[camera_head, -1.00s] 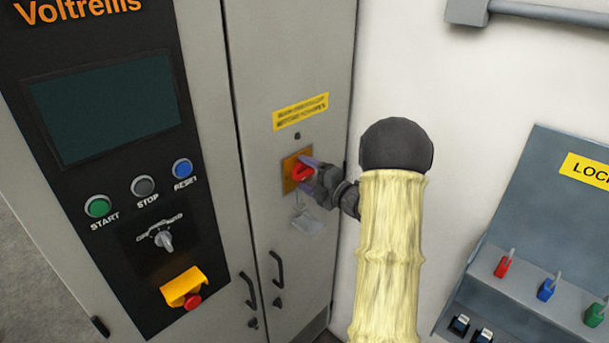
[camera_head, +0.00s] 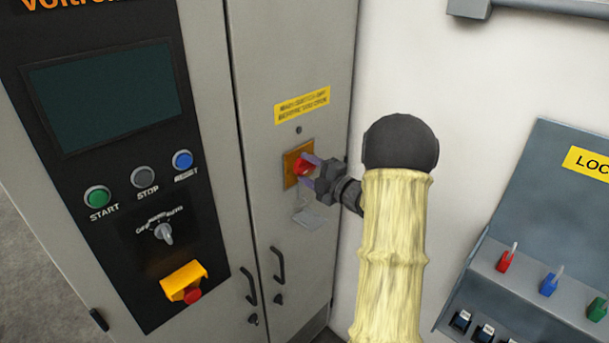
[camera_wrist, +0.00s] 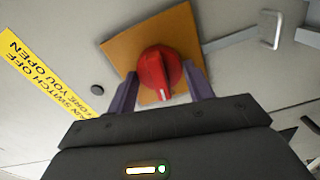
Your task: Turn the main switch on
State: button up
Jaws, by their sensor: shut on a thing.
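The main switch is a red rotary knob (camera_head: 304,167) on an orange-yellow plate (camera_head: 290,172), set in the grey cabinet door under a yellow warning label. In the wrist view the red knob (camera_wrist: 160,72) sits between the two purple fingers of my gripper (camera_wrist: 158,88), with the plate (camera_wrist: 125,50) behind it. A white mark shows on the knob's lower edge. My gripper (camera_head: 309,172) is shut on the knob, one finger on each side. The finger tips partly hide the knob's sides.
To the left is a black panel with a screen (camera_head: 105,95), several buttons and a selector (camera_head: 163,232). A grey lockout station (camera_head: 560,230) is on the right wall. Door handles (camera_head: 278,267) are below.

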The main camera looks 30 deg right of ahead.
jog(key=m, duration=0.1)
jog(key=m+b, duration=0.1)
jog(key=m, duration=0.1)
jog(key=shift+d+f+m, duration=0.2)
jog(key=shift+m, duration=0.1)
jog(key=m, duration=0.4)
jog(key=shift+m+b, duration=0.3)
jog(key=shift+b, duration=0.1)
jog(key=m+p, duration=0.1)
jog(key=m, duration=0.3)
jog(key=shift+a+m+p, duration=0.1)
jog(key=shift+m+p, duration=0.6)
jog(key=shift+m, duration=1.1)
jog(key=shift+f, duration=0.1)
jog(key=o, duration=1)
jog(key=shift+a, duration=0.1)
jog(key=shift+r, duration=0.2)
